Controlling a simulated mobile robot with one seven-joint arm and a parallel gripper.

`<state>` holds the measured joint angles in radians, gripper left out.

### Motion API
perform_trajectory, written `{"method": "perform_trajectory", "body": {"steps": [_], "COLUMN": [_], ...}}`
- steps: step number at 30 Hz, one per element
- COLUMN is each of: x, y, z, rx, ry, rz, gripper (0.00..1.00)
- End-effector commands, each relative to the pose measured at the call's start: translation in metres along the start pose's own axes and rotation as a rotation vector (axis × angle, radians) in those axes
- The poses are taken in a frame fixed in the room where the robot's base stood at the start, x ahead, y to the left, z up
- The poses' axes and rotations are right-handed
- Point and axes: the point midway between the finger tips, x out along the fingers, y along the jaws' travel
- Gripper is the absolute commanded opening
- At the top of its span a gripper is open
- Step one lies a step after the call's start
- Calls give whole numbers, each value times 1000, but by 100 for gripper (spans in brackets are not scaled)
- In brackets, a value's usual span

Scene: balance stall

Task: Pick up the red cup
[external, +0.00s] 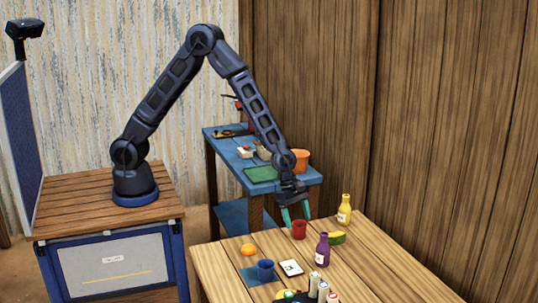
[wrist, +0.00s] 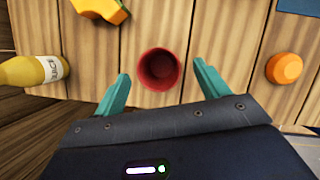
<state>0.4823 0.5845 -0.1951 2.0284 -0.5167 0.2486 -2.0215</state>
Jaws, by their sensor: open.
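The red cup (external: 299,230) stands upright on the wooden table near its far edge in the external view. In the wrist view the cup (wrist: 159,69) shows from above, its dark inside visible and empty-looking. My gripper (external: 294,213) is just above the cup in the external view. In the wrist view my gripper (wrist: 163,82) is open, with one teal finger to the left of the cup and one to the right. Both fingers are apart from the cup, with a gap on each side. The cup's exact height relative to the fingertips is hard to tell.
A yellow bottle (external: 344,209), a yellow-green fruit piece (external: 336,238) and a purple bottle (external: 322,250) stand or lie right of the cup. A blue side table (external: 228,160) stands behind.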

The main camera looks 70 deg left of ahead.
Motion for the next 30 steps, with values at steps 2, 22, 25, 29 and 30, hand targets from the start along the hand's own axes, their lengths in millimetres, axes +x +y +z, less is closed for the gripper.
{"method": "perform_trajectory", "body": {"steps": [2, 22, 25, 29, 30], "x": [8, 49, 49, 49, 49], "y": [0, 2, 2, 2, 2], "z": [-1, 0, 0, 0, 0], "rx": [-1, 0, 0, 0, 0], "ry": [1, 0, 0, 0, 0], "rz": [-2, 0, -1, -1, -1], "gripper": [74, 74, 56, 30, 26]}}
